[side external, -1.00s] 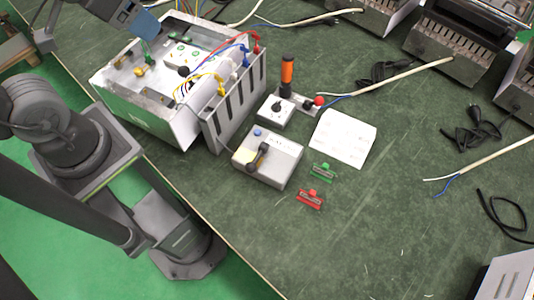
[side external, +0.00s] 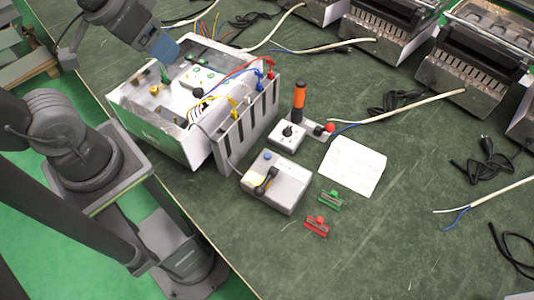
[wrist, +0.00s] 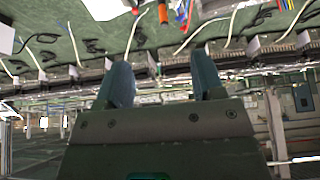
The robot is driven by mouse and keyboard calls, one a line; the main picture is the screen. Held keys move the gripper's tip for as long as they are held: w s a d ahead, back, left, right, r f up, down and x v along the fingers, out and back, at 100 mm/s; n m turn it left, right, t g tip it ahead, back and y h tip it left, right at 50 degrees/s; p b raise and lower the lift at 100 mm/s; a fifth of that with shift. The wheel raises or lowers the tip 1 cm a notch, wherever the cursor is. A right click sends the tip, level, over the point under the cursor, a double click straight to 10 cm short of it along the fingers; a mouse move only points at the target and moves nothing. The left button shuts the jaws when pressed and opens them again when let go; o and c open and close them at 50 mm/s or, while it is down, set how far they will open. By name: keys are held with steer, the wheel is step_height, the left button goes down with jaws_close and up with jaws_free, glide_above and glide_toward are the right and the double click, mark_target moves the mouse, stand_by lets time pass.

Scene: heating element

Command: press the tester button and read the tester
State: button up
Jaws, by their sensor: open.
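The likely tester is a light grey box (side external: 288,194) on the green bench, in the side view. It has a blue button (side external: 267,156) on top and a black handle-like part (side external: 266,181) beside a pale yellow patch. No reading on it is legible. My gripper (side external: 172,56) is at the upper left, above the open white appliance housing (side external: 160,136), well away from the button. In the wrist view its two blue fingers (wrist: 160,75) are spread apart with nothing between them. The tester cannot be made out in that view.
Beside the tester are a small box with a black knob (side external: 288,136), an orange-handled tool (side external: 299,95), a white paper (side external: 353,165), and green (side external: 330,199) and red (side external: 316,226) clips. Coloured wires cross the housing.

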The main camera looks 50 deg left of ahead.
jaws_close()
stand_by(0.4)
stand_by(1.1)
